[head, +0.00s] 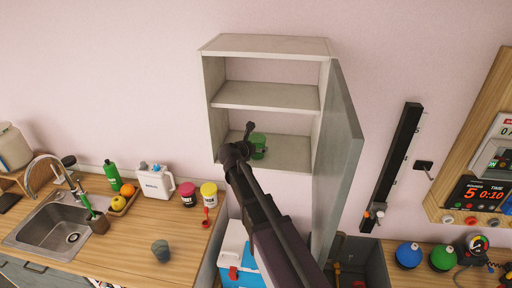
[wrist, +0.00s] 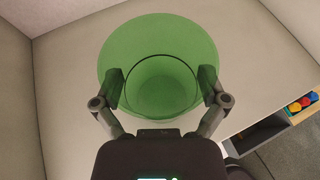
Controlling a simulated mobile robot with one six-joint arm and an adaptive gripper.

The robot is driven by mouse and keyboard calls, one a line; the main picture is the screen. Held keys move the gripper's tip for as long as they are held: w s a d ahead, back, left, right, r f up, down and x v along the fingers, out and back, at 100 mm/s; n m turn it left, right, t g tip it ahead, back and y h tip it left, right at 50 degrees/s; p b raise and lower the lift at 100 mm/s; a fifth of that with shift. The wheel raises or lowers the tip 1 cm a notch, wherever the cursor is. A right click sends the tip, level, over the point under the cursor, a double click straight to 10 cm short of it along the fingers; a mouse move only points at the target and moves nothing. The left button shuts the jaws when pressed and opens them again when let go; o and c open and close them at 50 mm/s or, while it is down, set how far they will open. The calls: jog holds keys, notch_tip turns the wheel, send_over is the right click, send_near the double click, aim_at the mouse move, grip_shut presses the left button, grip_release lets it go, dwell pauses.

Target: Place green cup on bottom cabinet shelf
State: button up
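The green cup (head: 259,148) is at the bottom level of the open wall cabinet, near the middle of its floor. In the wrist view the cup (wrist: 160,45) fills the upper middle, with its round inside facing the camera. My gripper (wrist: 162,88) has one finger on each side of the cup, and both fingertips appear to press against it. In the head view my gripper (head: 250,135) reaches into the bottom compartment. The bottom shelf (head: 288,155) is otherwise bare. Whether the cup's base touches the shelf cannot be told.
The cabinet door (head: 340,150) hangs open on the right, close to my arm. A middle shelf (head: 270,96) lies above the cup. On the counter below are a grey cup (head: 160,250), a white jug (head: 156,183) and jars. A cooler (head: 236,250) stands beneath the cabinet.

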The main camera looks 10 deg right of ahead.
jog(key=shift+r, duration=0.2)
dwell(0.4)
jog(key=shift+s+a+r+p, duration=0.15)
jog(key=shift+s+p, duration=0.1)
jog(key=shift+p, duration=0.1)
jog(key=p+v, duration=0.4)
jog(key=v, duration=0.7)
jog(key=shift+s+a, duration=0.15)
jog(key=shift+s, duration=0.05)
